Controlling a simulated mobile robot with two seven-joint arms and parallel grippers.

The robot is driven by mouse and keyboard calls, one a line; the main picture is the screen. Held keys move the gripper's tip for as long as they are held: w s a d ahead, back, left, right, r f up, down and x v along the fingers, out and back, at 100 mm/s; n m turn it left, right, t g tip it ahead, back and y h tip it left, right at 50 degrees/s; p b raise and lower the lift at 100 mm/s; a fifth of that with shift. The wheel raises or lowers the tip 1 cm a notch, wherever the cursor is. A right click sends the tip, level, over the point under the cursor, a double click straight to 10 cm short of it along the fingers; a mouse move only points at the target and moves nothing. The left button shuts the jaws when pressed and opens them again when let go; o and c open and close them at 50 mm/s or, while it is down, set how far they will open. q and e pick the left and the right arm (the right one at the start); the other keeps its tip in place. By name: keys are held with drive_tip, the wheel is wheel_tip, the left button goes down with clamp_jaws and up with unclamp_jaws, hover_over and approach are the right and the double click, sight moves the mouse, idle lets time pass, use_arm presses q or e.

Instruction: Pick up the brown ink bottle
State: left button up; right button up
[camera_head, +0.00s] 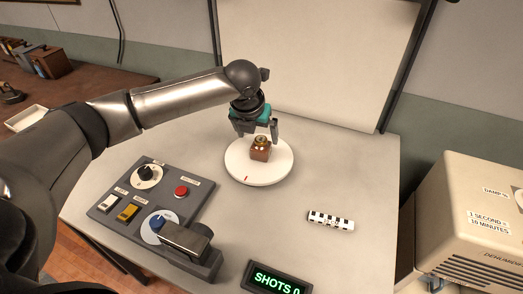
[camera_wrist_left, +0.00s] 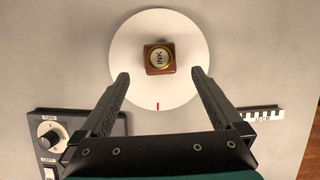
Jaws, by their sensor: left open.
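The brown ink bottle (camera_head: 260,152) stands upright on a round white turntable (camera_head: 240,170) in the head view. In the left wrist view the bottle (camera_wrist_left: 159,58) shows from above, with a round pale top lettered INK. My left gripper (camera_head: 257,138) is open above the bottle, its fingers pointing down. In the left wrist view, the fingertips of my left gripper (camera_wrist_left: 160,74) are wide apart, one to each side of the bottle, and no contact shows. My right gripper is not in view.
A grey control panel (camera_head: 188,192) with knobs and a red button lies left of the turntable. A black-and-white scale bar (camera_head: 331,220) and a SHOTS display (camera_head: 276,280) lie to the right and front. A white backdrop (camera_head: 310,60) rises behind. A dehumidifier (camera_head: 475,220) stands at right.

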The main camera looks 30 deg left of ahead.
sight(260, 141)
use_arm(q)
drive_tip(key=shift+x, duration=0.85)
drive_tip(key=shift+w+f, duration=0.3)
drive_tip(key=shift+f, duration=0.35)
drive_tip(key=shift+b+x, duration=0.8)
drive_tip(key=shift+x, duration=1.6)
drive_tip(key=shift+w+a, duration=0.1)
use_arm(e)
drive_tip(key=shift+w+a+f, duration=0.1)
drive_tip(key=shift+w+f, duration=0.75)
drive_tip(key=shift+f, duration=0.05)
use_arm(q)
drive_tip(key=shift+r, duration=0.1)
clamp_jaws()
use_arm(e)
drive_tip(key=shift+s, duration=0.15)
